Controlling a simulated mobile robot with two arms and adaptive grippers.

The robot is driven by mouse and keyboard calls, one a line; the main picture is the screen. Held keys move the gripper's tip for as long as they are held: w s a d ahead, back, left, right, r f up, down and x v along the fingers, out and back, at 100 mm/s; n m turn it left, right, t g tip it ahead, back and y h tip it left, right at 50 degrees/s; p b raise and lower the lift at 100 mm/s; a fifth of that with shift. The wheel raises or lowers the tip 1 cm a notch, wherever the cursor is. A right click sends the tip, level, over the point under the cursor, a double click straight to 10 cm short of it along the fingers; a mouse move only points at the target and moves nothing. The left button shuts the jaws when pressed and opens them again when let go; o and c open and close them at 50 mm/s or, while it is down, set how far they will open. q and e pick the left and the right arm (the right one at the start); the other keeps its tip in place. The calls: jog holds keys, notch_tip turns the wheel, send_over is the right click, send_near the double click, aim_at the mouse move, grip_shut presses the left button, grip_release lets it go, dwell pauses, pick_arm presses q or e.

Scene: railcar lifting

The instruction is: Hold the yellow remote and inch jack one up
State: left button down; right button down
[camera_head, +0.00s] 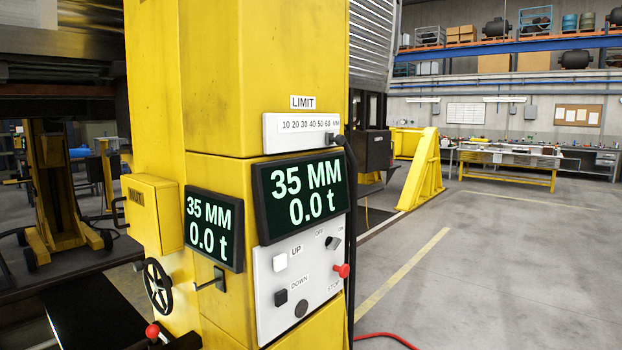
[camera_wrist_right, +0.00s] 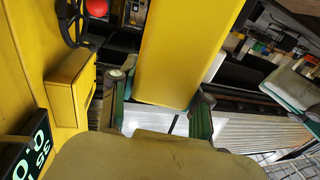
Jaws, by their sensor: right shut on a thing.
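A tall yellow jack column (camera_head: 220,75) fills the middle of the head view; I see no number naming it. Its front display (camera_head: 303,194) and side display (camera_head: 213,227) both read 35 MM and 0.0 t. Below the front display, a white panel (camera_head: 318,268) carries a white UP button (camera_head: 280,262), a black DOWN button (camera_head: 281,297) and a red STOP knob (camera_head: 341,271). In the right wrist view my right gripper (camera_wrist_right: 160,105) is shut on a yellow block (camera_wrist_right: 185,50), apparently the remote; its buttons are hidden. My left gripper is out of view.
A LIMIT scale (camera_head: 298,130) marked 10 to 60 has its dark slider near the right end. A black handwheel (camera_head: 158,285) and a yellow box (camera_head: 150,213) stick out on the column's left. Open floor (camera_head: 500,270) lies right, with a workbench (camera_head: 510,165) behind.

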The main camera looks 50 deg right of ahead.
jog(key=shift+c, duration=2.2)
grip_release()
jog(key=v, duration=1.2)
